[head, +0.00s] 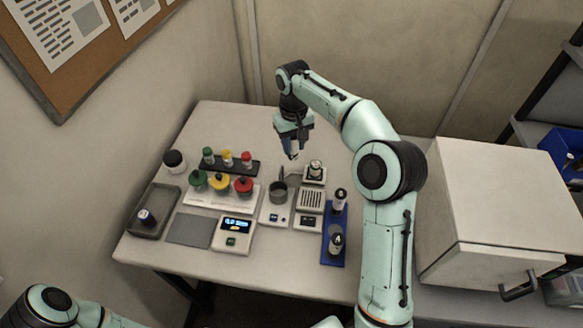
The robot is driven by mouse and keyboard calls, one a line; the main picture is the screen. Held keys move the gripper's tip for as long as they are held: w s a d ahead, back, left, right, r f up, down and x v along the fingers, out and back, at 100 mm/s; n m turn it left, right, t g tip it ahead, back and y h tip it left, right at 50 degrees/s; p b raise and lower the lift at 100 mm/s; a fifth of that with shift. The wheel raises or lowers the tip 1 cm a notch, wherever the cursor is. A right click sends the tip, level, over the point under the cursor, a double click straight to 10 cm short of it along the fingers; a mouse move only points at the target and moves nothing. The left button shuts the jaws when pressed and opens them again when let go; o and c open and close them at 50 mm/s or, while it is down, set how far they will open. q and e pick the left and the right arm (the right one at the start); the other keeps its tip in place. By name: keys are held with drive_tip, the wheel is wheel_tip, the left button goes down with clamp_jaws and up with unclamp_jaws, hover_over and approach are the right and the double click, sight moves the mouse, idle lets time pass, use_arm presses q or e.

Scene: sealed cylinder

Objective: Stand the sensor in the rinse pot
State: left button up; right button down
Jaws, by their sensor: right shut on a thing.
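My right gripper (292,153) points down above the back of the table, over the area between the grey pot and the small white stand. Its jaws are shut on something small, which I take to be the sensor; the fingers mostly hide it. The grey metal rinse pot (278,197) stands on a white unit in the middle of the table. A thin grey piece shows above the pot's rim, and I cannot tell whether it is inside the pot or behind it. My left gripper is out of view; only part of my left arm shows at the lower left.
Left of the pot, a white rack (210,198) holds green, yellow and red flasks; capped vials stand behind. A scale (234,235), grey tray (151,225) and blue rack (333,255) stand nearer the front. A white cabinet (480,210) is at right.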

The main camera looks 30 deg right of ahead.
wheel_tip(320, 180, down, 11)
drive_tip(key=shift+w, duration=0.1)
idle(0.3)
drive_tip(key=shift+f, duration=0.1)
drive_tip(key=c, duration=0.8)
unclamp_jaws()
